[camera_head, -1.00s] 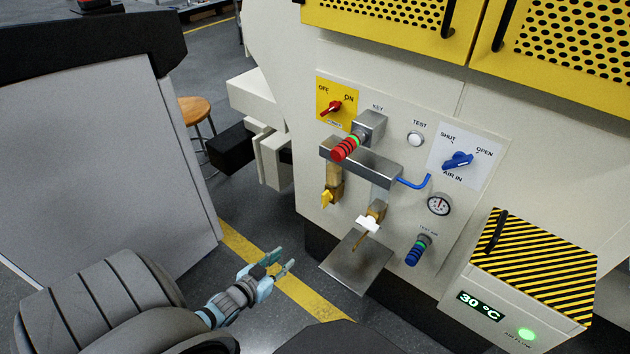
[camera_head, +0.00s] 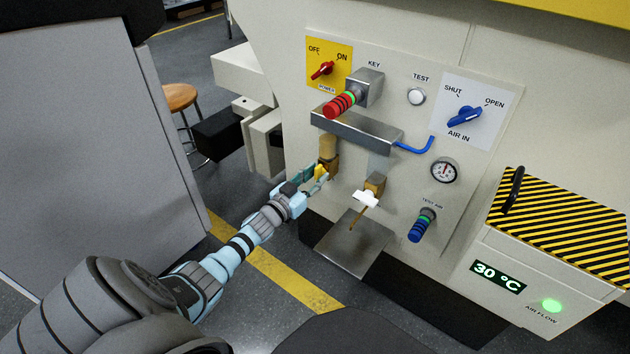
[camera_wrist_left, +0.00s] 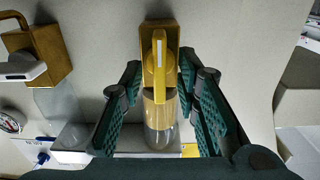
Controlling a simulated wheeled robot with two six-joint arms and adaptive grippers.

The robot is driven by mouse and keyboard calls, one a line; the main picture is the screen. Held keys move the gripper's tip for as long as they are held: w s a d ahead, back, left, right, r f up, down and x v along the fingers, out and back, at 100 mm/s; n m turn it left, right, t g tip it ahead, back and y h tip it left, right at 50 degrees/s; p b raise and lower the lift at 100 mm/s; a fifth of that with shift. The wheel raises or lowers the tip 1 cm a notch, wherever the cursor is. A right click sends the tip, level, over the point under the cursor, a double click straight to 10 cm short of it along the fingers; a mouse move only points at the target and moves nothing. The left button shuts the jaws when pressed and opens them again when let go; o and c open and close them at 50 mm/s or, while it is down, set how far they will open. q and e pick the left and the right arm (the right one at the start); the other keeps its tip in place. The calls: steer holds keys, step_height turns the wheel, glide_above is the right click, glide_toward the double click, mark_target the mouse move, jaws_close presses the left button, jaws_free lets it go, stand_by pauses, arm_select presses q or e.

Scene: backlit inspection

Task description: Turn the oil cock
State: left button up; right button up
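The yellow-handled cock (camera_head: 321,172), which I take to be the oil cock, sits on a brass block below an amber-filled tube (camera_head: 328,147) on the machine panel. My left gripper (camera_head: 306,183) reaches it from the lower left. In the left wrist view the yellow handle (camera_wrist_left: 160,62) lies along the gap between the open, green-padded fingers (camera_wrist_left: 160,78), with a finger on each side. I see space between the pads and the handle there. A second cock with a white handle (camera_head: 367,199) is to the right. My right gripper is not in view.
A metal drip tray (camera_head: 352,247) juts out below the cocks, and a metal bar (camera_head: 357,133) above them. A red-banded key plug (camera_head: 340,105), blue air-in knob (camera_head: 464,117) and gauge (camera_head: 445,170) are nearby. A grey cabinet (camera_head: 90,170) stands left.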

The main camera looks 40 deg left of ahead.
arm_select(q)
steer(key=shift+c, duration=0.4)
jaws_close()
steer(key=shift+m, duration=0.3)
steer(key=m, duration=0.5)
steer(key=shift+d+f, duration=0.1)
steer(key=shift+d, duration=0.1)
steer(key=m+b, duration=0.1)
steer(key=m, duration=0.3)
steer(key=shift+d+f+m, duration=0.1)
steer(key=shift+f+m, duration=0.05)
steer(key=shift+m, duration=0.25)
steer(key=m+b, duration=0.1)
steer(key=m, duration=0.3)
steer(key=shift+f+m+b, duration=0.15)
steer(key=shift+m+b, duration=0.15)
steer(key=shift+b, duration=0.1)
steer(key=shift+m+b, duration=0.55)
steer(key=shift+m, duration=0.95)
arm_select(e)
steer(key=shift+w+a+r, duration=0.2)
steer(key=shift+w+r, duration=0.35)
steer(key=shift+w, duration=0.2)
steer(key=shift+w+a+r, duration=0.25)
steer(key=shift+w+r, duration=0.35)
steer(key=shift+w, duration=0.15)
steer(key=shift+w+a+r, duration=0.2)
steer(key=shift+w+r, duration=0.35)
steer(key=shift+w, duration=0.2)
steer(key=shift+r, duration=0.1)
